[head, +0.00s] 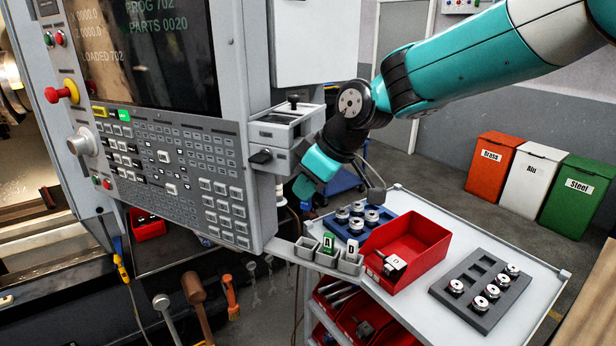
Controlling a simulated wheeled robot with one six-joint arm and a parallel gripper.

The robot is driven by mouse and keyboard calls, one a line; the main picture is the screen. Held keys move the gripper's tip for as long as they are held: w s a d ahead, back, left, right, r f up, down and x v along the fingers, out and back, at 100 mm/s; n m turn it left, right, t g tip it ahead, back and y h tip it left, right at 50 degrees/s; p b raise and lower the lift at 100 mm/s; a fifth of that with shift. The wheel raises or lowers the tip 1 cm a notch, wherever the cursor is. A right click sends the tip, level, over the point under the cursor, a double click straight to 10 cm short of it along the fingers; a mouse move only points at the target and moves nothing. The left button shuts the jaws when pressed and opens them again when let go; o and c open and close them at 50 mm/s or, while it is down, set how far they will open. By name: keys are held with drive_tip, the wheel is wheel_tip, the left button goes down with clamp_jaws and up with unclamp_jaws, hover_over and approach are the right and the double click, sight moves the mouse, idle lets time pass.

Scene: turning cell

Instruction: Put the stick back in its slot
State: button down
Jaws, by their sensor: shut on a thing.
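My gripper (305,202) is at the end of the teal arm, pointing down and left, beside the control panel's right edge. Its fingers are small and partly hidden there. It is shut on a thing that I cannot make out. A row of small grey pockets (308,250) is fixed below the panel's lower right corner, below my gripper. The left pocket looks empty. A dark piece (260,156) sticks out of the grey box on the panel's side.
A white cart (540,262) carries a blue tray (333,222) of round parts, a red bin (420,222) with a white-labelled piece, and a grey tray (440,290) of round parts. The panel (225,130) stands close on the gripper's left. Several tools hang below.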

sight(311, 204)
drive_tip(key=shift+w+f, duration=0.15)
drive_tip(key=shift+f+b, duration=0.4)
drive_tip(key=shift+f, duration=0.05)
drive_tip(key=shift+f+b, duration=1.05)
drive_tip(key=shift+f, duration=0.5)
drive_tip(key=shift+a+f+b, duration=0.15)
drive_tip(key=shift+f+b, duration=0.4)
drive_tip(key=shift+f, duration=0.15)
drive_tip(key=shift+f+b, duration=1.15)
drive_tip(key=shift+f, duration=0.25)
drive_tip(key=shift+f+b, duration=0.55)
drive_tip(key=shift+f, duration=0.1)
drive_tip(key=c, duration=1.1)
unclamp_jaws()
drive_tip(key=shift+r, duration=0.1)
